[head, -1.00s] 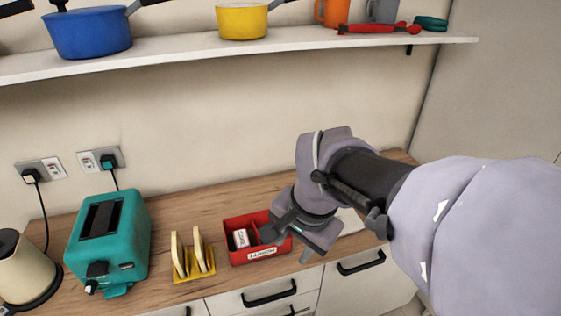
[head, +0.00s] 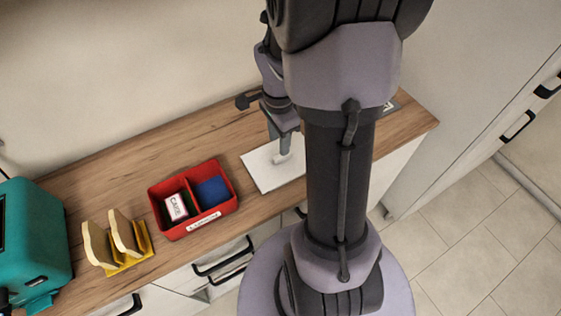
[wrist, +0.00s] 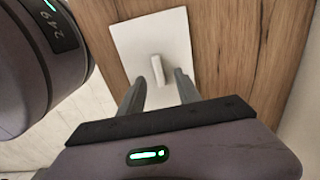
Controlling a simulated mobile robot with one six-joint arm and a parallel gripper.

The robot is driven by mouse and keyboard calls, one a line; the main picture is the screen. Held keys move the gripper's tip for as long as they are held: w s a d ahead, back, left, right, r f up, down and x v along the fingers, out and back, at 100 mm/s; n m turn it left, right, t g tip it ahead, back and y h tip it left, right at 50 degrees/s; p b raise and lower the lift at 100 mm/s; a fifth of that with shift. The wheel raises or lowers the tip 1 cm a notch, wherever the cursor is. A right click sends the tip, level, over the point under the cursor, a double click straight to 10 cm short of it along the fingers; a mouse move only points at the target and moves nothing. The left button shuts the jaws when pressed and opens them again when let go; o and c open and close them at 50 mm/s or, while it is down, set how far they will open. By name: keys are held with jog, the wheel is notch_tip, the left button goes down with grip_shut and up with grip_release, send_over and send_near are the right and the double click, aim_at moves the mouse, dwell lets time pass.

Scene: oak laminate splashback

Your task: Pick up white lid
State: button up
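The white lid (head: 262,172) is a flat rectangular plate lying on the wooden counter, right of the red box. In the wrist view the lid (wrist: 150,38) shows a small upright white handle (wrist: 157,70) at its middle. My gripper (head: 281,148) points down over the lid. In the wrist view my gripper (wrist: 160,84) is open, with one finger to each side of the handle and nothing held. I cannot tell whether the fingers touch the lid. My arm hides the lid's right part in the head view.
A red two-compartment box (head: 208,223) stands to the left, holding a white labelled block (head: 176,206) and a blue item (head: 212,191). Further left are a yellow rack (head: 131,259) with toast and a teal toaster (head: 36,243). The counter (head: 140,150) behind is clear.

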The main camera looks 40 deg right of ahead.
jog(key=f+b, duration=0.1)
jog(key=f, duration=0.1)
jog(key=f+b, duration=0.1)
jog(key=f, duration=0.1)
jog(key=f+b, duration=0.1)
jog(key=f, duration=0.1)
jog(key=shift+s+d+f, duration=0.1)
jog(key=shift+s+d, duration=0.15)
jog(key=shift+d, duration=0.05)
grip_shut()
